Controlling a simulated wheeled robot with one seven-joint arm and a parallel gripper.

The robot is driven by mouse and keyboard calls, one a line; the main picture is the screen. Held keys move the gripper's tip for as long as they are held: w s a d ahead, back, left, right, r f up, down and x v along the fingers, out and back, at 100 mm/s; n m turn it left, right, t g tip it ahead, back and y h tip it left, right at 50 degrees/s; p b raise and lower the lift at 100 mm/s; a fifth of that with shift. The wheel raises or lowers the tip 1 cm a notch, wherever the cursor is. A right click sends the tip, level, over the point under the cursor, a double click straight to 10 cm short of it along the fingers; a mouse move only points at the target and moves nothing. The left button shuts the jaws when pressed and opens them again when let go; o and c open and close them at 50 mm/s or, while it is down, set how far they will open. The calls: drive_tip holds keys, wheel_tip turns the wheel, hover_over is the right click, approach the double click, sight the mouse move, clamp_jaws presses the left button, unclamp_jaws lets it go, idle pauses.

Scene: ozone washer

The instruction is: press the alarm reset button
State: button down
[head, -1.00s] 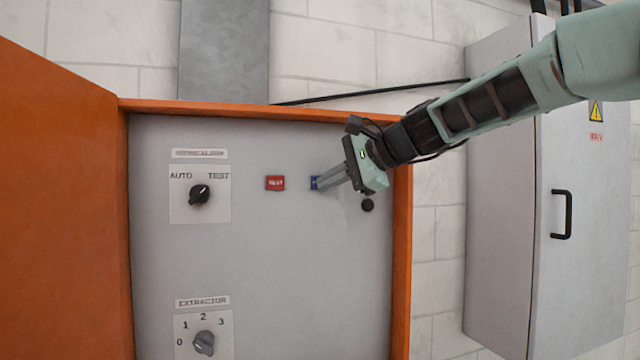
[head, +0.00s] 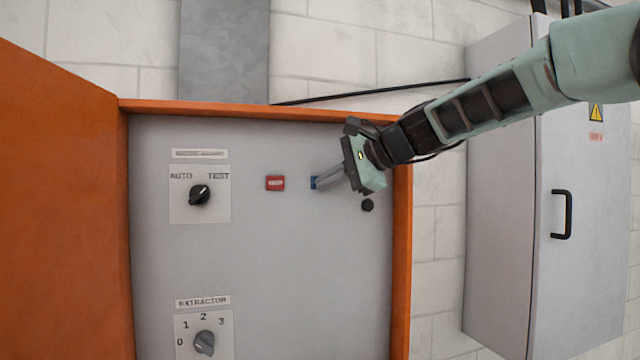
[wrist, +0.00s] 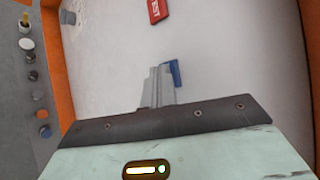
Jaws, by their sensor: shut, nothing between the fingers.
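A small blue button (head: 314,183) sits on the grey panel, partly hidden behind my gripper's fingertips. I cannot read any label on it. It also shows in the wrist view (wrist: 175,73), just right of the fingertips. My gripper (head: 321,182) is shut and empty, its fingers pointing left toward the panel. In the wrist view the closed fingers (wrist: 159,70) end beside the blue button, very close to it. Whether they touch it cannot be told.
A red button (head: 275,183) is left of the blue one. A black knob (head: 367,205) lies below my gripper. Selector dials (head: 199,194) (head: 204,343) are at left. The orange cabinet frame (head: 402,240) and open door (head: 60,200) border the panel. A grey cabinet (head: 500,200) stands right.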

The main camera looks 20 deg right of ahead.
drive_tip(key=shift+s+b, duration=0.45)
drive_tip(key=shift+s, duration=0.35)
drive_tip(key=shift+s+b, duration=1.25)
drive_tip(key=shift+s, duration=1.25)
